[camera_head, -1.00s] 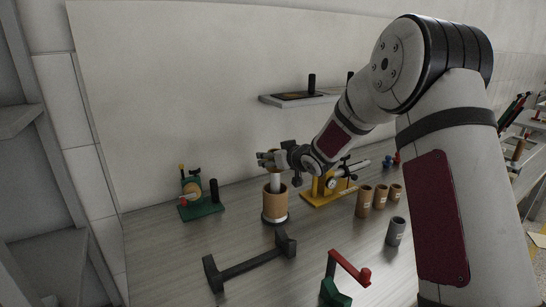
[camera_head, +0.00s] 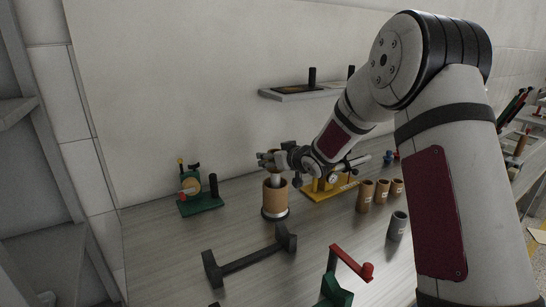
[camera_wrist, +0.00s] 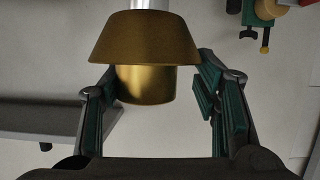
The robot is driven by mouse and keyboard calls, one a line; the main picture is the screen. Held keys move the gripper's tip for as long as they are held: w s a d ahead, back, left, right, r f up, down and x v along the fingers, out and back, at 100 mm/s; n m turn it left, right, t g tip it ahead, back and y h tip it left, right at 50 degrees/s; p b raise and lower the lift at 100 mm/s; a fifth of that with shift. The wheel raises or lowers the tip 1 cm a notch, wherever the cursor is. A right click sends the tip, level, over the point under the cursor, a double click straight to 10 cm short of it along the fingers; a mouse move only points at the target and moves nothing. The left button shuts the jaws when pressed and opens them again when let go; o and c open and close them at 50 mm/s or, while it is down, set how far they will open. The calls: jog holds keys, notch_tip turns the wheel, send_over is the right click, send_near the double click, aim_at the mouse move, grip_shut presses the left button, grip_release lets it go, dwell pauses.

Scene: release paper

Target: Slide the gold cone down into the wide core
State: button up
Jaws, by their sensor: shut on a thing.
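The gold cone (camera_wrist: 145,40) shows large in the wrist view, with its narrower stub (camera_wrist: 145,85) between my green-padded fingers. My gripper (camera_wrist: 160,100) is shut on it; in the head view my gripper (camera_head: 270,160) is above the wide core. A silver shaft (camera_wrist: 150,4) meets the cone's narrow end. The wide core (camera_head: 275,198) is a brown tube standing upright on a silver-rimmed base. A short length of the shaft (camera_head: 277,181) shows between my gripper and the core's mouth. The cone is mostly hidden by my fingers in the head view.
A green stand (camera_head: 201,205) is at the left. A yellow-based device (camera_head: 325,193) stands right of the core. Several brown tubes (camera_head: 367,197) and a grey one (camera_head: 398,225) stand further right. A dark bar (camera_head: 250,260) lies in front. A wall shelf (camera_head: 295,94) is above.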

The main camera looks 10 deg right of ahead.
aim_at(274, 178)
jog(key=shift+f+b, duration=2.1)
jog(key=shift+f, duration=1.65)
jog(key=o, duration=1.3)
jog(key=shift+o, duration=0.2)
jog(key=shift+s, duration=0.15)
jog(key=v, duration=1.1)
jog(key=shift+s+d+r, duration=0.15)
jog(key=shift+s+r, duration=0.05)
jog(key=shift+s, duration=0.15)
